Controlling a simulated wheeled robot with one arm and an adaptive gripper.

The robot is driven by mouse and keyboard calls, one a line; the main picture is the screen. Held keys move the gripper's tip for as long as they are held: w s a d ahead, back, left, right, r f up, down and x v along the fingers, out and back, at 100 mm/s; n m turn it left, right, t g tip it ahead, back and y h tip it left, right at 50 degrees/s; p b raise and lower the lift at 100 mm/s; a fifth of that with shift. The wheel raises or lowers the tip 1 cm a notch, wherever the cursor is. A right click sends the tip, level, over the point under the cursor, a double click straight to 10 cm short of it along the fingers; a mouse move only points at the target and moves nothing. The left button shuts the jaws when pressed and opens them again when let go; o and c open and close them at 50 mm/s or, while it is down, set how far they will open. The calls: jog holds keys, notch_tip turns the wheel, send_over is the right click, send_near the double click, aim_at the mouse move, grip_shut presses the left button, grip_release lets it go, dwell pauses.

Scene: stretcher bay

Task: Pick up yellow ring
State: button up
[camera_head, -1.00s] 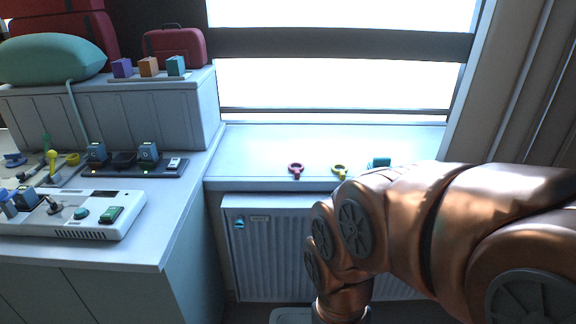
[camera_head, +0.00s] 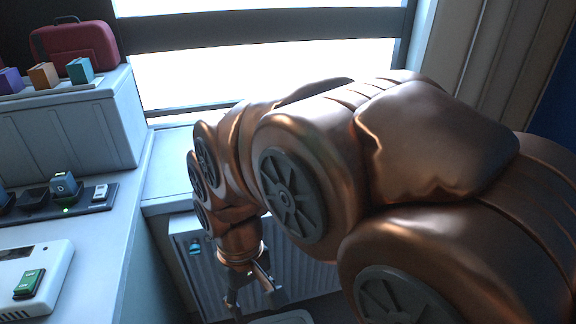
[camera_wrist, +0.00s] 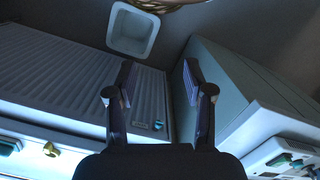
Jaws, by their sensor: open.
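The yellow ring (camera_wrist: 50,149) shows small at the lower left of the wrist view, on the pale windowsill. It is seen nearly edge-on, so its hole is hard to make out. In the head view my arm hides it. My gripper (camera_wrist: 160,82) has its two fingers spread apart with nothing between them. In the head view my gripper (camera_head: 254,296) hangs pointing down in front of the radiator, below sill height and apart from the ring.
A teal object (camera_wrist: 9,146) lies beside the ring. The ribbed radiator (camera_head: 185,262) is under the windowsill (camera_head: 172,165). A white bin (camera_wrist: 133,30) stands on the floor. The counter (camera_head: 112,250) with devices bounds the left side.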

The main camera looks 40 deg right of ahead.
jog(key=w+d+r+m+t+p, duration=0.1)
jog(key=w+d+r+m+t, duration=0.15)
jog(key=w+d, duration=1.5)
jog(key=w+d+f+m+t+h+p, duration=0.1)
jog(key=w+d+f, duration=0.25)
jog(key=d, duration=0.55)
jog(key=w+d+f+t, duration=0.1)
jog(key=w+d+f, duration=0.1)
jog(key=w+d, duration=0.5)
jog(key=w+d+f+m+t+h+p, duration=0.1)
jog(key=w+d+f, duration=0.15)
jog(key=d, duration=0.95)
jog(key=shift+p+x, duration=1.5)
jog(key=shift+x, duration=1.45)
jog(key=shift+p+x, duration=0.35)
jog(key=shift+x, duration=0.75)
jog(key=shift+s+d, duration=0.15)
grip_shut()
